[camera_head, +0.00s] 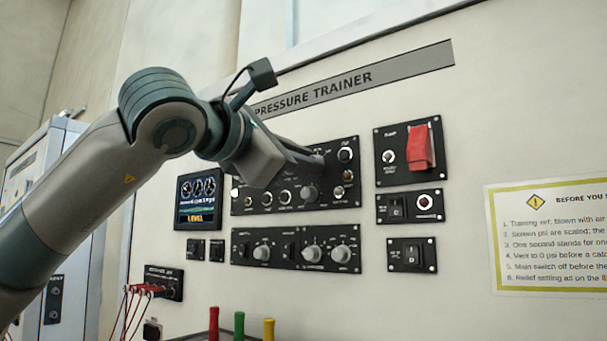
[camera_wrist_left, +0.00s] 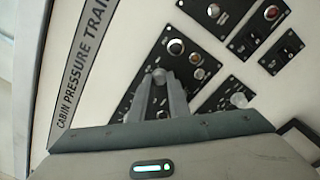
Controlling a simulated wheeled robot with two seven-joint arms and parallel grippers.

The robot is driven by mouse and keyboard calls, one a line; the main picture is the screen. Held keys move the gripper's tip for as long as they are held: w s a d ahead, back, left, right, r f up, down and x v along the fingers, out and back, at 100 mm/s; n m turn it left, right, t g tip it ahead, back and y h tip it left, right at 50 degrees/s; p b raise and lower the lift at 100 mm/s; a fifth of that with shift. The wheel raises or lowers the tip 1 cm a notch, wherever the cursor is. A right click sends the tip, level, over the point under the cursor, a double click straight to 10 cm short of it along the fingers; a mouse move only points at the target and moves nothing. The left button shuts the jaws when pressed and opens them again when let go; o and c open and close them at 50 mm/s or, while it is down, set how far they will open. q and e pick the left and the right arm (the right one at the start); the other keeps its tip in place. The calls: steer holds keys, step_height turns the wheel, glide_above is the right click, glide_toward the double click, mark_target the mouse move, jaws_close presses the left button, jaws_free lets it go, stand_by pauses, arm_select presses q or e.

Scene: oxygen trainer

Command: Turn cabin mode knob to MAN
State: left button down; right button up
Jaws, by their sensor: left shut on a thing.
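The black upper control panel (camera_head: 348,180) is on the pale trainer wall and carries several small knobs and buttons. My left gripper (camera_head: 316,158) reaches in from the left to the top middle of this panel. In the left wrist view the two fingers (camera_wrist_left: 159,82) close around a small grey knob (camera_wrist_left: 158,73) on the panel. The fingers and arm hide most of this knob in the head view, and its label and pointer cannot be read. My right gripper is not in view.
A lower panel (camera_head: 297,259) has several grey knobs. A red guarded switch (camera_head: 420,147) and small switch panels (camera_head: 411,255) are on the right. A screen (camera_head: 199,201) is left. Red, green and yellow handles (camera_head: 240,325) stand at the bottom, near red cables (camera_head: 127,300).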

arm_select(q)
steer(key=shift+m+b, duration=0.55)
steer(key=shift+m, duration=5.35)
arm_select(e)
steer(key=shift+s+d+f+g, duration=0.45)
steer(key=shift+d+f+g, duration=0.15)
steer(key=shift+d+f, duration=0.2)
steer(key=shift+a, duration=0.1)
arm_select(q)
steer(key=c, duration=1.7)
jaws_free()
steer(key=shift+o, duration=0.2)
